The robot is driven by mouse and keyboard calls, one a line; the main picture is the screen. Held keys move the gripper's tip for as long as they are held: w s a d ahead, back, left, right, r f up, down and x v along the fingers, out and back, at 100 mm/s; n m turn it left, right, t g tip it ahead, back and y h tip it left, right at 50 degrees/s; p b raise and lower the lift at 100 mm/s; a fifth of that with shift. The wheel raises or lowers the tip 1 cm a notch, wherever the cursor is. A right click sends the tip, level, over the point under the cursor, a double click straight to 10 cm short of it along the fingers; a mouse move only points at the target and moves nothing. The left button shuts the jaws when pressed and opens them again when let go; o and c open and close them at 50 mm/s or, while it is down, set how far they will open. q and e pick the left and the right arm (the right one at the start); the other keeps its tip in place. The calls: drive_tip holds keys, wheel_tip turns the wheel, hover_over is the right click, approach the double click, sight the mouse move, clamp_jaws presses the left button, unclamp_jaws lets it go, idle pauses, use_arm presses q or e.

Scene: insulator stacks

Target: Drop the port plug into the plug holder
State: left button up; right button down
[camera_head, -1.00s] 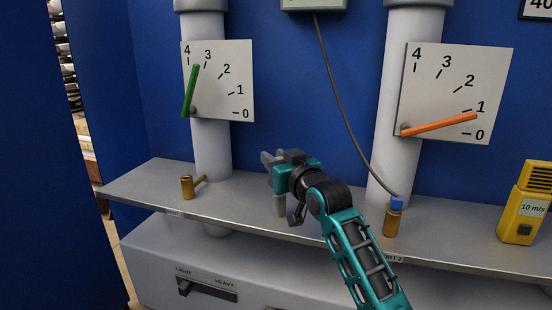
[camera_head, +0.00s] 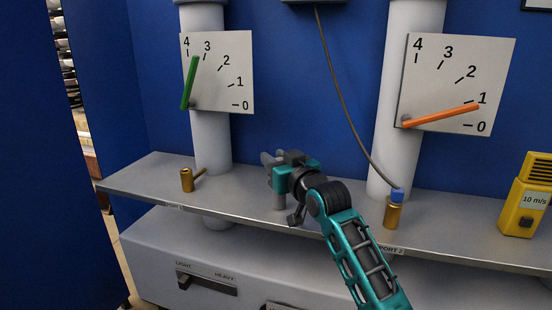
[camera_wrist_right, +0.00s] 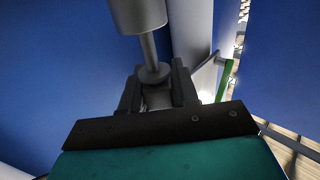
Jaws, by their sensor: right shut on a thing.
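My right gripper (camera_head: 270,158) is above the grey shelf between the two pipes, its fingers pointing left. The right wrist view shows its jaws (camera_wrist_right: 158,94) shut on a grey piece with a disc and thin stem (camera_wrist_right: 150,58), which I take for the port plug. A wider grey cylinder (camera_wrist_right: 137,13) adjoins the stem, cut off by the top edge. I cannot make out a plug holder for certain. My left gripper is not in view.
A brass fitting (camera_head: 187,180) with a side stub stands left on the shelf (camera_head: 235,197). A blue-capped brass fitting (camera_head: 393,215) stands right, with a yellow meter (camera_head: 524,200) beyond. Two pipes with gauge boards (camera_head: 218,85) rise behind. A cable (camera_head: 342,105) hangs between them.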

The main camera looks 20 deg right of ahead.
drive_tip(key=shift+f+b, duration=0.55)
drive_tip(key=shift+f, duration=0.65)
drive_tip(key=c, duration=0.8)
unclamp_jaws()
drive_tip(key=shift+f, duration=0.1)
drive_tip(key=shift+s, duration=0.1)
drive_tip(key=s, duration=0.4)
drive_tip(key=s+d, duration=0.1)
drive_tip(key=s, duration=0.3)
drive_tip(key=s+d, duration=0.1)
drive_tip(key=s, duration=0.3)
drive_tip(key=shift+s+d, duration=0.2)
drive_tip(key=shift+s, duration=0.1)
